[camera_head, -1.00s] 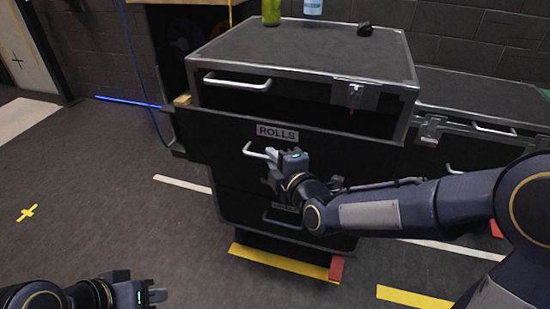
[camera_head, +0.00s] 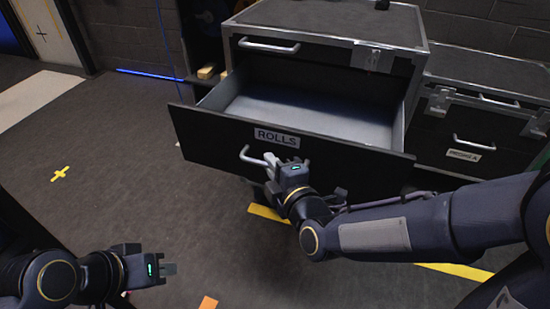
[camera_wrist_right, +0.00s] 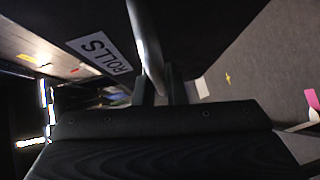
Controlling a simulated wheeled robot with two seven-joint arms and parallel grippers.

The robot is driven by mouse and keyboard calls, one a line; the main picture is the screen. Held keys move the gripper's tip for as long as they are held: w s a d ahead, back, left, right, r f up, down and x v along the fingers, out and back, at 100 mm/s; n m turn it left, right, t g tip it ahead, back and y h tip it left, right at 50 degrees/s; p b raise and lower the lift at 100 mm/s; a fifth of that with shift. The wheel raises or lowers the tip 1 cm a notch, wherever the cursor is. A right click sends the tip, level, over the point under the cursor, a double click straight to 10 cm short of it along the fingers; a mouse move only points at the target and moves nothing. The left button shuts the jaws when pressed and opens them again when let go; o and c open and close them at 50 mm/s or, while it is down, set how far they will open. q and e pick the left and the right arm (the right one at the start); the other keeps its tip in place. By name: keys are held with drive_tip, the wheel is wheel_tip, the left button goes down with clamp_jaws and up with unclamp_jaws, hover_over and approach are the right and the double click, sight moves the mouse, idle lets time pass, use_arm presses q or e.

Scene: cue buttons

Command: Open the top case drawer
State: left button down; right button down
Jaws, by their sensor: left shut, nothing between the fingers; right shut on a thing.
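The case drawer (camera_head: 225,133), black with a "ROLLS" label (camera_head: 277,138), stands well out from the black case (camera_head: 330,22). Its light grey inside (camera_head: 300,113) shows and looks empty. My right gripper (camera_head: 272,161) is shut on the drawer's metal handle (camera_head: 250,156), in front of the drawer face. In the right wrist view the handle (camera_wrist_right: 147,50) runs between the two fingers, beside the label. My left gripper (camera_head: 168,268) is shut and empty at the lower left, above the floor and away from the case.
A second, lower case (camera_head: 480,120) with handles and a label stands to the right. A closed front with a handle (camera_head: 268,45) and a latch lies above the open drawer. The floor at left (camera_head: 110,150) is clear, with tape marks.

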drive_tip(key=shift+s, duration=0.3)
drive_tip(key=c, duration=1.5)
unclamp_jaws()
drive_tip(key=p+v, duration=0.2)
drive_tip(key=v, duration=0.5)
drive_tip(key=shift+s, duration=0.35)
drive_tip(key=shift+d, duration=0.15)
